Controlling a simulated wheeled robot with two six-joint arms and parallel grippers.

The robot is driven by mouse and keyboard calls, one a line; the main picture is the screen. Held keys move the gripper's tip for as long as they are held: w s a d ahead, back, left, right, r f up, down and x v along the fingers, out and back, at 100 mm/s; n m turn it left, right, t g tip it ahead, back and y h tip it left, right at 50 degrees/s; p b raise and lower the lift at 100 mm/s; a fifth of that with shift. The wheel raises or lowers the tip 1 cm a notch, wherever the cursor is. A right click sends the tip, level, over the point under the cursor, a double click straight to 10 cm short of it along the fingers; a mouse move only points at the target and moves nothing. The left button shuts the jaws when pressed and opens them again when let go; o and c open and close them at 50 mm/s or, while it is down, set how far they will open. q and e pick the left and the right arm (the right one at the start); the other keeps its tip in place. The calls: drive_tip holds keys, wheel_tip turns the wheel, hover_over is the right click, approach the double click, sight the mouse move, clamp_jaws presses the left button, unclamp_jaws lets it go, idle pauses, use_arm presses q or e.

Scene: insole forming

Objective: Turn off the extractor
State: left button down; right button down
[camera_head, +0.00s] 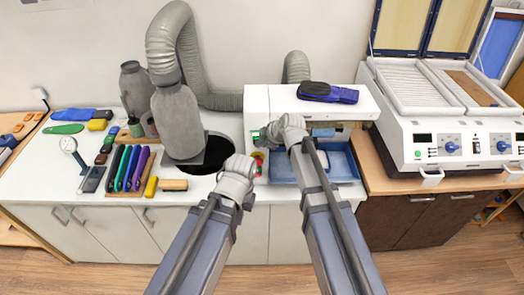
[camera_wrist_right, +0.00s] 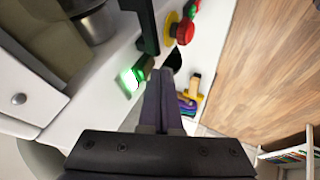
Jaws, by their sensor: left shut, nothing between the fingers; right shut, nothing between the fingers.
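A white machine (camera_head: 262,100) stands on the counter with a thick grey hose (camera_head: 180,45) behind it. On its left end, a green button (camera_head: 256,135) sits above a red button on a yellow base (camera_head: 259,158). In the right wrist view, a lit green button (camera_wrist_right: 130,80) and the red mushroom button (camera_wrist_right: 183,31) show. My right gripper (camera_head: 268,133) is shut and empty beside the green button; its fingertips (camera_wrist_right: 163,72) appear close to the lit button, but I cannot tell whether they touch. My left gripper (camera_head: 242,160) is shut and empty, just left of the red button.
A blue tray (camera_head: 342,162) lies at the machine's front. A grey hood (camera_head: 180,120) stands by a round black opening (camera_head: 214,152). Several hand tools (camera_head: 124,168) lie at left. A white forming press (camera_head: 440,145) stands at right. A blue shoe-shaped item (camera_head: 328,92) rests on the machine.

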drive_tip(key=shift+w+r, duration=0.1)
drive_tip(key=shift+w, duration=0.2)
drive_tip(key=shift+w+r, duration=0.1)
drive_tip(key=shift+w, duration=0.15)
drive_tip(key=shift+r, duration=0.1)
drive_tip(key=shift+r+p, duration=0.7)
drive_tip(key=shift+p, duration=0.25)
